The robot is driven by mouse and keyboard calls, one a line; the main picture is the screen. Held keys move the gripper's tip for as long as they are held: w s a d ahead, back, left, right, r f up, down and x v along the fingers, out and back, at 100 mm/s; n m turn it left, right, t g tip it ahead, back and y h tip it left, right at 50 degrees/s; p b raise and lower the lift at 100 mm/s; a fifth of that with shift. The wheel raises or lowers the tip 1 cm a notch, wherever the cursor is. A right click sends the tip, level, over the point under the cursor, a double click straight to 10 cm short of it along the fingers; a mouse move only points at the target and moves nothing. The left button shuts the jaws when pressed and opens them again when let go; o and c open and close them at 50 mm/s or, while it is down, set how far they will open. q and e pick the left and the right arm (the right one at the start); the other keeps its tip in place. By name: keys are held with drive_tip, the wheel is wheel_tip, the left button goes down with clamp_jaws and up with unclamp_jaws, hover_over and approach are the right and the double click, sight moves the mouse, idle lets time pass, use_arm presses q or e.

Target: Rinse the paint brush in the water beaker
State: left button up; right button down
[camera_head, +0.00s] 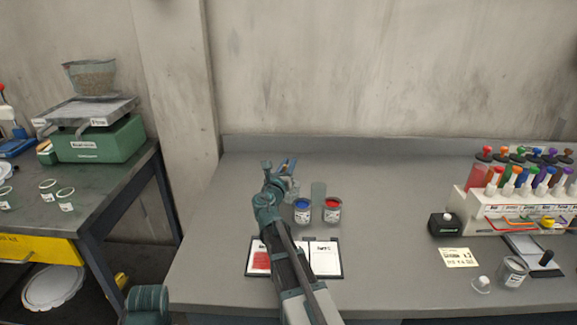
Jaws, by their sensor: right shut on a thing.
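My right gripper (283,167) is at the back of the grey bench, shut on a thin thing that I take to be the paint brush. The brush is mostly hidden by the gripper and too small to make out. A clear glass vessel, seemingly the water beaker (294,187), stands just below the gripper in the picture, partly covered by it. I cannot tell whether the brush tip is inside it. My left gripper is out of view.
Blue (303,212) and red (332,214) paint cans stand right of my right arm. A grey-green pad (319,189) lies behind them. A clipboard (325,262) lies under my arm. A rack (510,219) of coloured bottles stands right. The bench middle is clear.

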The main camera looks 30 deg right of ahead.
drive_tip(key=shift+s+a, duration=0.1)
drive_tip(key=shift+s, duration=0.05)
drive_tip(key=shift+s+a, duration=0.15)
drive_tip(key=shift+s, duration=0.15)
drive_tip(key=shift+w, duration=0.2)
idle(0.8)
drive_tip(key=shift+r, duration=0.1)
wheel_tip(320, 180, up, 8)
drive_tip(key=p, duration=0.8)
drive_tip(key=shift+r, duration=0.15)
idle(0.5)
idle(1.5)
wheel_tip(320, 180, up, 3)
drive_tip(key=p, duration=0.3)
